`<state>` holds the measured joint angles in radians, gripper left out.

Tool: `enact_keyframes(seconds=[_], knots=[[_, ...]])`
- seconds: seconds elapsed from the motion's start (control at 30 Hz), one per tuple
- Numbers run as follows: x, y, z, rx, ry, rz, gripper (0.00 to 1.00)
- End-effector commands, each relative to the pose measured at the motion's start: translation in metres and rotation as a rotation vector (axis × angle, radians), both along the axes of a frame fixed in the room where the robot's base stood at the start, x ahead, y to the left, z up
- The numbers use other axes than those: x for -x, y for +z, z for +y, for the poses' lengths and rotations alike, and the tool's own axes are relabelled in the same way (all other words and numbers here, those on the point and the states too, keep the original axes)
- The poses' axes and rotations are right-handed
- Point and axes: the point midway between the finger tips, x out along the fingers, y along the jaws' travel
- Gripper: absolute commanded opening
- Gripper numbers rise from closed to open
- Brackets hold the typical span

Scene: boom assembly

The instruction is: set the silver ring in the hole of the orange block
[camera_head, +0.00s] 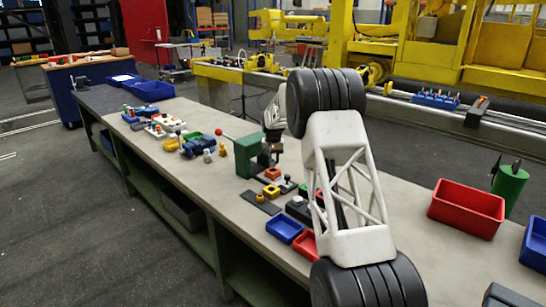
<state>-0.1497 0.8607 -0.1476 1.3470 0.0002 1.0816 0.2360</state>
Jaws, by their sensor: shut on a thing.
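My gripper (268,160) is small and dark in the camera_head view, at the end of my arm, just right of a green machine body. It points down close above the orange block (273,174) on the bench. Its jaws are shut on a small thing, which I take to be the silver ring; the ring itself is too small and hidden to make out. The block's hole is not clearly visible, and I cannot tell whether the ring touches the block.
The green machine (246,158) with a red-knobbed lever stands close left of my gripper. A yellow block (271,191), a dark plate (254,203) and a blue tray (284,229) lie nearer. A red bin (467,208) stands right. My arm hides part of the bench.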

Motion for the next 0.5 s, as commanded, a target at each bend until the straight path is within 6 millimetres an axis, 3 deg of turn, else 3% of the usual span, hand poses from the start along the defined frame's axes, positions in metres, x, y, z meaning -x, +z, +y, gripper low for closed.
enact_keyframes(seconds=[0.5], knots=[[0.000,-0.013,0.000,0.000,0.000,0.000,0.08]])
